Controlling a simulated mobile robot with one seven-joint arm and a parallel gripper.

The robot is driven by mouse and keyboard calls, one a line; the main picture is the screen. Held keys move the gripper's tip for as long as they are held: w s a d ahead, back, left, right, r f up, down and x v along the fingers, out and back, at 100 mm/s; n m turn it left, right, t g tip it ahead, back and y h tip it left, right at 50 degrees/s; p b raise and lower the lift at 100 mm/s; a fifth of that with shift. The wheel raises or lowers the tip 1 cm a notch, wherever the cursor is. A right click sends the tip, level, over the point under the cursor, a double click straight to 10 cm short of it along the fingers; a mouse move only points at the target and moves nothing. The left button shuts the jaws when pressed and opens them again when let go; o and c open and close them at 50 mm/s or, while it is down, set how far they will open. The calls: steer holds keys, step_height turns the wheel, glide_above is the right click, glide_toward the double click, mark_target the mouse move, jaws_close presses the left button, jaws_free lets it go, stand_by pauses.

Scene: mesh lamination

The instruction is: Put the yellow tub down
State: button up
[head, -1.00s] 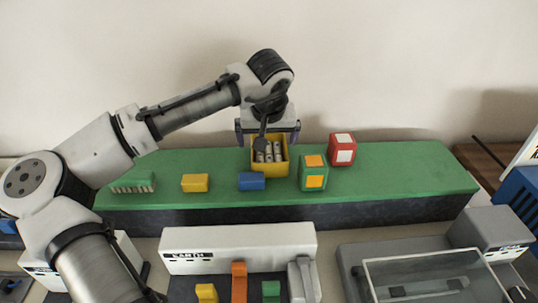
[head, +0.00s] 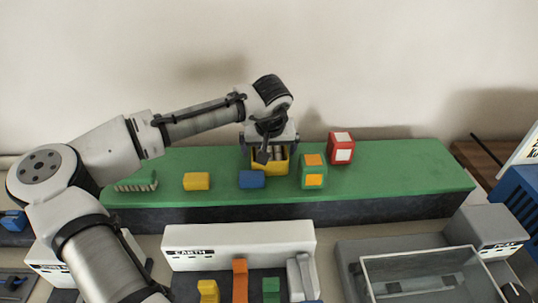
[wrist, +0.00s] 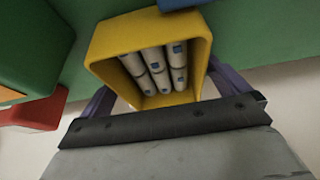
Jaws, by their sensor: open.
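The yellow tub (head: 271,168) stands on the green bench top, towards its back edge, and looks roughly level. In the wrist view the tub (wrist: 105,45) opens towards the camera and holds several white cylinders (wrist: 155,70) with blue marks. My gripper (head: 269,143) is over the tub from behind. In the wrist view the purple fingers of my gripper (wrist: 163,92) stand at either side of the tub, open; I cannot tell whether they touch its walls. The tub's underside is hidden.
A blue block (head: 251,179) is close in front of the tub. A green-and-orange block (head: 313,172) and a red block (head: 341,148) stand to its right, a yellow block (head: 196,181) to its left. The green bench top (head: 410,175) is clear at the right.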

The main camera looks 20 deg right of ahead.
steer(key=shift+f, duration=0.1)
stand_by(0.3)
steer(key=c, duration=1.1)
steer(key=shift+o, duration=0.2)
step_height(320, 180, up, 21)
steer(key=b, duration=0.2)
steer(key=shift+f+b, duration=0.2)
steer(key=shift+b, duration=0.15)
